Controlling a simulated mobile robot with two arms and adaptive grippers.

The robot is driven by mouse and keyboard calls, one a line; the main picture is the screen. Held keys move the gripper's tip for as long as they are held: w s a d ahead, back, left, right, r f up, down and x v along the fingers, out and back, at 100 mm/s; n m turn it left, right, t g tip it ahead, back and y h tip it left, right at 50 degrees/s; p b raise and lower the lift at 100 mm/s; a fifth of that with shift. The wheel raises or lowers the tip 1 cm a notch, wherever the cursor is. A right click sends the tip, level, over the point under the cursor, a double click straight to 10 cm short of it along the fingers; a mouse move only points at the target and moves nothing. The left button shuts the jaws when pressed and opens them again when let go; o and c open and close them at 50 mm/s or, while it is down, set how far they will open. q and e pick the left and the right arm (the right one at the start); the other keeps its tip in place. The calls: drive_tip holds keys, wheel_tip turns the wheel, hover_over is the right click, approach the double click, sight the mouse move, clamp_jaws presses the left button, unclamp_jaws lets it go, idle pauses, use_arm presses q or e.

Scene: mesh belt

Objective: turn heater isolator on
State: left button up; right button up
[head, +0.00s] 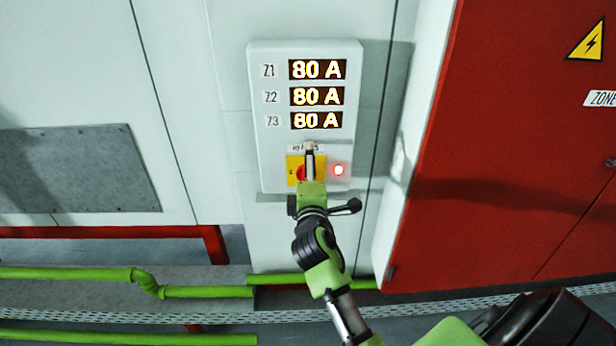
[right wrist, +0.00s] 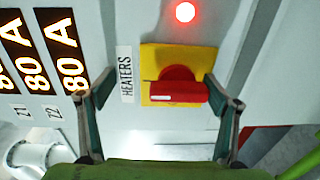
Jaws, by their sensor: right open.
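The heater isolator is a red rotary knob (right wrist: 178,92) on a yellow plate (right wrist: 150,56). A label reading HEATERS (right wrist: 126,75) lies beside the plate in the right wrist view. The knob's bar points toward the label, with a white mark on that end. In the head view the yellow plate (head: 292,167) is partly hidden behind my right gripper (head: 310,158). My right gripper is open in front of the plate. In the right wrist view its fingers (right wrist: 160,98) appear on either side of the knob; contact cannot be told. My left gripper is not in view.
The white panel (head: 263,148) carries three displays (head: 317,95) reading 80 A. A red lamp (head: 338,169) is lit beside the isolator. A red cabinet (head: 480,130) stands at the right. Green pipes (head: 205,292) and a mesh belt edge (head: 120,317) run below.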

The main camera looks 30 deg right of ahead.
sight(308, 137)
drive_tip(key=o, duration=0.5)
drive_tip(key=r, duration=0.7)
drive_tip(key=shift+w+d+r, duration=0.15)
drive_tip(key=shift+w+d, duration=0.1)
drive_tip(key=shift+w, duration=0.15)
drive_tip(key=shift+s+a+r, duration=0.1)
drive_tip(key=shift+s+r, duration=0.05)
drive_tip(key=shift+r, duration=0.15)
drive_tip(key=shift+g, duration=0.3)
drive_tip(key=f, duration=0.5)
drive_tip(key=shift+w+f, duration=0.2)
drive_tip(key=shift+w, duration=0.05)
drive_tip(key=shift+s+a+r, duration=0.2)
drive_tip(key=shift+s, duration=0.25)
drive_tip(key=c, duration=0.3)
drive_tip(key=shift+s+a+f+p, duration=0.15)
drive_tip(key=shift+s+f+p, duration=0.1)
drive_tip(key=shift+p, duration=0.15)
drive_tip(key=shift+c, duration=1)
drive_tip(key=f+v, duration=0.1)
drive_tip(key=v, duration=1.4)
drive_tip(key=shift+s+f, duration=0.25)
drive_tip(key=shift+s, duration=0.1)
